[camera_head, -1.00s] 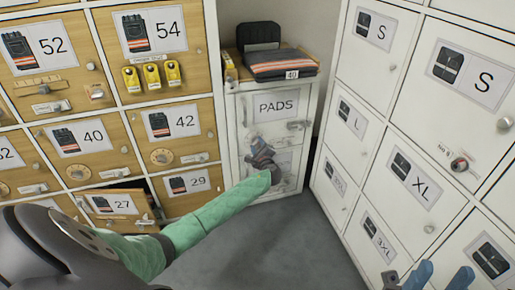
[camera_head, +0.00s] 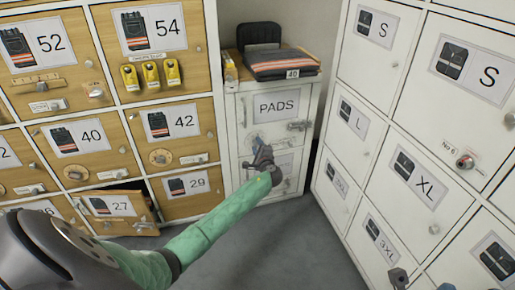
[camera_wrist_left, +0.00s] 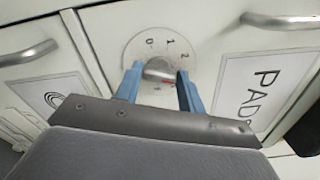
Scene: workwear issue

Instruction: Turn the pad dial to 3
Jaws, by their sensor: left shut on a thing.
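The pad dial (camera_wrist_left: 134,48) is a round pale plate on the white PADS locker (camera_wrist_left: 215,45), with 0, 1 and 2 readable in the left wrist view. Its grey knob (camera_wrist_left: 157,69) carries a red mark on the side toward my gripper; which number it points at cannot be told. My left gripper (camera_wrist_left: 160,82) has its blue fingers on either side of the knob and is shut on it. In the head view my left gripper (camera_head: 260,146) covers most of the dial. Only a blue tip of my right gripper (camera_head: 446,287) shows at the bottom edge.
A folded dark garment (camera_head: 283,62) lies on top of the PADS locker (camera_head: 240,165). Wooden lockers (camera_head: 190,110) stand at left, with the door of 27 (camera_head: 118,206) ajar. White lockers (camera_head: 350,160) stand at right. Grey floor (camera_head: 270,250) is clear between.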

